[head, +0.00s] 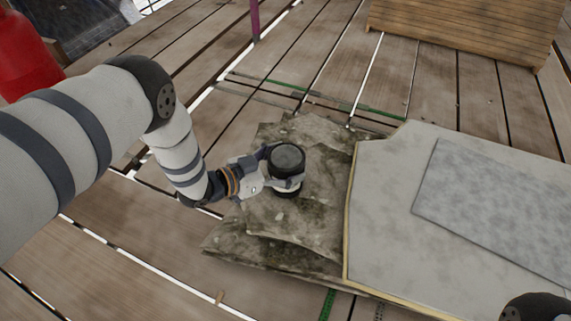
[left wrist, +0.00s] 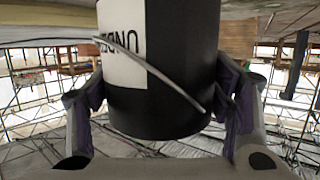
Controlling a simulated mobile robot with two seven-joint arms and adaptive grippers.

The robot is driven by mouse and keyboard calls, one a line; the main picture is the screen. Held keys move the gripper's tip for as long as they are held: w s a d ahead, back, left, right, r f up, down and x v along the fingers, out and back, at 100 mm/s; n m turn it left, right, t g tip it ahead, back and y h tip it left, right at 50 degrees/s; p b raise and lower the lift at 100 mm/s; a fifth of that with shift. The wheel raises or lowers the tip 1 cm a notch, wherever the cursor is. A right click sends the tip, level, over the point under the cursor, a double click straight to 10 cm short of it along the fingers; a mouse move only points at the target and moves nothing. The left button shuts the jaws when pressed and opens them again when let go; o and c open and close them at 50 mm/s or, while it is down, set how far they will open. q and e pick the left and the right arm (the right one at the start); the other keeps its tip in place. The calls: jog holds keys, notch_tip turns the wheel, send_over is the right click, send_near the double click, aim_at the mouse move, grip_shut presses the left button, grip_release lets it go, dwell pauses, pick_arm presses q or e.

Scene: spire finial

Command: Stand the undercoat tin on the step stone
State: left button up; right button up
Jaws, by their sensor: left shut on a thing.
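The undercoat tin (head: 288,159) is a dark cylinder with a pale label. In the left wrist view the tin (left wrist: 180,75) fills the middle, with part of its lettering and a thin wire handle showing. My left gripper (head: 283,181) is shut on the tin's sides, one finger on each side in the left wrist view (left wrist: 163,98). The step stone (head: 300,222) is a rough, mossy, layered grey-brown block. The tin is upright over its upper part; I cannot tell whether its base touches the stone. My right gripper is not in view.
A pale board (head: 385,205) with a grey slab (head: 490,210) lies right of the stone. A wooden crate (head: 465,35) stands at the back right. A red cylinder (head: 25,55) is at the far left. Plank decking with gaps surrounds the stone.

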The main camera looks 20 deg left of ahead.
pick_arm(q)
jog(key=o, duration=1.6)
jog(key=shift+o, duration=0.2)
jog(key=p+v, duration=0.4)
jog(key=v, duration=0.8)
jog(key=s+d+f+n+g+y, duration=0.1)
jog(key=s+f+n+g+y, duration=0.35)
jog(key=s, duration=1.05)
jog(key=s+d+f+n+g+y, duration=0.1)
jog(key=s+f+g, duration=0.55)
jog(key=s, duration=0.75)
jog(key=s+r+n+g+y, duration=0.1)
jog(key=s+r+g, duration=0.3)
jog(key=s, duration=1)
jog(key=s+r+n+g+y, duration=0.1)
jog(key=s+r+g, duration=0.4)
jog(key=s, duration=1)
notch_tip(320, 180, up, 3)
jog(key=shift+y, duration=0.55)
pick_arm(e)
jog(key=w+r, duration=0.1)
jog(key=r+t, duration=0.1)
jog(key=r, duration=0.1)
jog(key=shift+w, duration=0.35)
